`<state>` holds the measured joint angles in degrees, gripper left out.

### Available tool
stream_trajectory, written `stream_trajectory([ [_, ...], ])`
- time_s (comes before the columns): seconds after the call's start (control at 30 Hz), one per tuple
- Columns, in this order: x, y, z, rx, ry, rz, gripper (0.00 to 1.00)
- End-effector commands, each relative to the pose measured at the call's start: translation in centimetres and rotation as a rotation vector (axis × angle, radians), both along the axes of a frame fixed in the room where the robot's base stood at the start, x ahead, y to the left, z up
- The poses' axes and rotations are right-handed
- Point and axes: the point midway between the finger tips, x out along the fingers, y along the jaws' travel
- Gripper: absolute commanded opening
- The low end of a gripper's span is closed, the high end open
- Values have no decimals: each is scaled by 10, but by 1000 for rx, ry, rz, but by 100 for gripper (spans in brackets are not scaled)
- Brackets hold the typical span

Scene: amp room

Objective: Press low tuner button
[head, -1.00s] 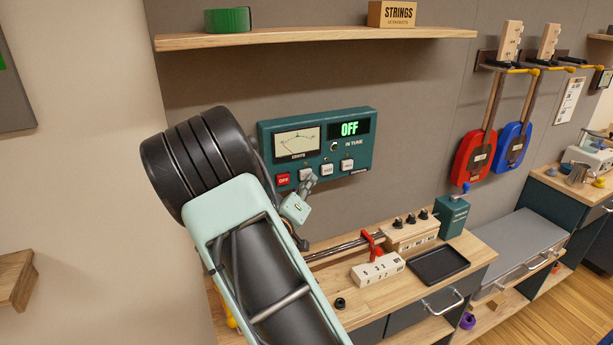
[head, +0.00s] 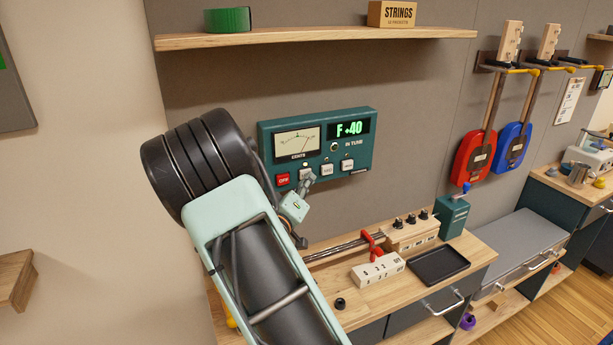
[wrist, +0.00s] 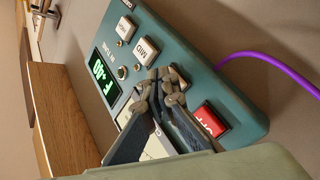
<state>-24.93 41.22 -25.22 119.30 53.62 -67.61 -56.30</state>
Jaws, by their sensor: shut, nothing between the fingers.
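The teal tuner panel (head: 364,150) is on the wall in the head view, with its display (head: 348,129) reading F +40. Its buttons run in a row: red OFF (head: 283,179), the low button (head: 303,173), MID (head: 327,170) and a rightmost white button (head: 347,165). A small light above the low button looks lit. My gripper (head: 309,180) is shut and empty, its fingertips at the low button and partly hiding it. In the wrist view my fingertips (wrist: 170,82) lie between MID (wrist: 147,51) and red OFF (wrist: 210,120); I cannot tell whether they touch.
A wooden shelf (head: 320,38) with a green roll and a STRINGS box runs above the panel. A purple cable (wrist: 262,60) leaves the panel's side.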

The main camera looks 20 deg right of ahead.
Motion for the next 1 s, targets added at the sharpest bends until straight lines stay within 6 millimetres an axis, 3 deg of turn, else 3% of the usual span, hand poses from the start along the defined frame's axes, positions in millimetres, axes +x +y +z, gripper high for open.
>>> stream_trajectory([
  [0.83,-19,0,0,0,0,1,0],
  [1.0,-34,-1,0,0,0,0,0],
])
